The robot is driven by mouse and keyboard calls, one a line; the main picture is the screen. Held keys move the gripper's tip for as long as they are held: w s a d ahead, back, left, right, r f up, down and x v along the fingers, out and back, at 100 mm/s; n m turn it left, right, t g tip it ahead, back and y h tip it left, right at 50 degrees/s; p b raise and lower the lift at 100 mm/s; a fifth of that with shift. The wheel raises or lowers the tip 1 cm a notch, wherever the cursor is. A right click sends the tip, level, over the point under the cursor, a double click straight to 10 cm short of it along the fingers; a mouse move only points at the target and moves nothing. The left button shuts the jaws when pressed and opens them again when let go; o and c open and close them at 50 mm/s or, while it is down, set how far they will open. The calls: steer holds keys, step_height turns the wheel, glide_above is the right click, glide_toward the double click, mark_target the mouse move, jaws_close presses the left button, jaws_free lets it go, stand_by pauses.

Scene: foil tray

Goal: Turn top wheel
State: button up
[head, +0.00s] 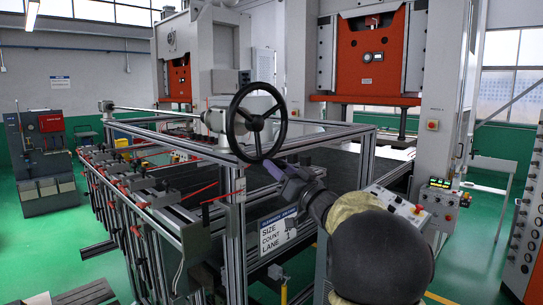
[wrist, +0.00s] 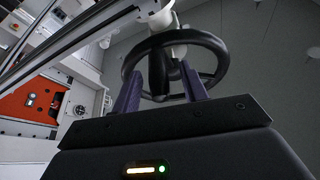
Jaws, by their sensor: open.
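The black spoked top wheel (head: 236,121) is mounted upright at the near corner of the metal frame, on the end of a horizontal shaft. It also shows in the wrist view (wrist: 216,49), with a handle knob (wrist: 157,70) pointing towards the camera. I cannot tell whether either finger touches the wheel.
An aluminium frame (head: 237,215) with red-tipped rods stands below the wheel. A sign (head: 278,230) hangs on its front. A control box (head: 399,204) is right of my arm. Orange presses (head: 364,54) stand behind. Green floor is open at the left.

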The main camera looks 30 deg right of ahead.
steer(key=shift+x, duration=0.9)
jaws_close()
steer(key=shift+a, duration=0.5)
steer(key=shift+s+d, duration=0.2)
steer(key=shift+d, duration=0.05)
steer(key=shift+w+d, duration=0.2)
steer(key=shift+d, duration=0.2)
